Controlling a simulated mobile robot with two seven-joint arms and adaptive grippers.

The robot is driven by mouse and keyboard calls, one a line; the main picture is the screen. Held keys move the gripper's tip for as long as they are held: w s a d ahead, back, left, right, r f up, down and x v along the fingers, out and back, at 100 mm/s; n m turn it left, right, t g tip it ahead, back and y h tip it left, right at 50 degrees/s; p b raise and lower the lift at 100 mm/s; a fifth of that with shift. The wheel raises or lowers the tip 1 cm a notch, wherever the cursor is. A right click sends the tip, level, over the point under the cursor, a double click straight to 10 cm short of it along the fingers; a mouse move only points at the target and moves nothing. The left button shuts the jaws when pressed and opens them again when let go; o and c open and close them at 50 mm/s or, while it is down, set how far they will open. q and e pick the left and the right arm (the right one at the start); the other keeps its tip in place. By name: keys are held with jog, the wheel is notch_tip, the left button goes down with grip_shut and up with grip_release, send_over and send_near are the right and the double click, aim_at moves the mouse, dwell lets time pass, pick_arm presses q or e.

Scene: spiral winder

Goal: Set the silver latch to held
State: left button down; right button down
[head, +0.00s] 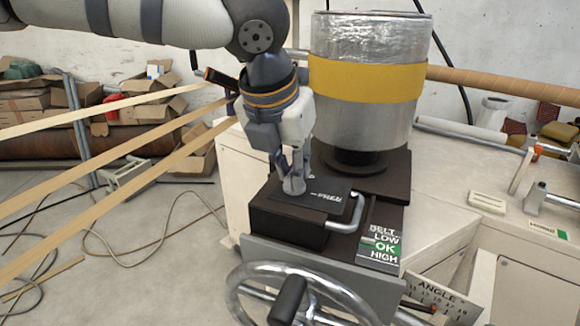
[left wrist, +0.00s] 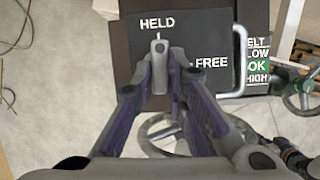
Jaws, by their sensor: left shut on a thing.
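The silver latch (left wrist: 161,50) sits on a dark plate (left wrist: 205,40) lettered HELD and FREE. In the left wrist view its narrow tip points up toward HELD, and FREE is off to its right. My left gripper (left wrist: 160,72) comes down from above and is shut on the latch, one finger on each side. In the head view my left gripper (head: 291,176) covers part of the latch (head: 294,186), and the HELD lettering is not visible there. My right gripper is in neither view.
A silver handle (head: 345,215) stands beside the plate, close to my left gripper. A large drum with a yellow band (head: 365,80) rises behind. A handwheel (head: 300,290) is in front, near a BELT sign (head: 381,245). Pale strips (head: 110,152) cross at left.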

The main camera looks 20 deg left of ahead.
pick_arm(q)
jog(key=shift+n, duration=0.5)
jog(key=c, duration=1.6)
grip_release()
jog(key=v, duration=1.2)
jog(key=shift+d, duration=0.15)
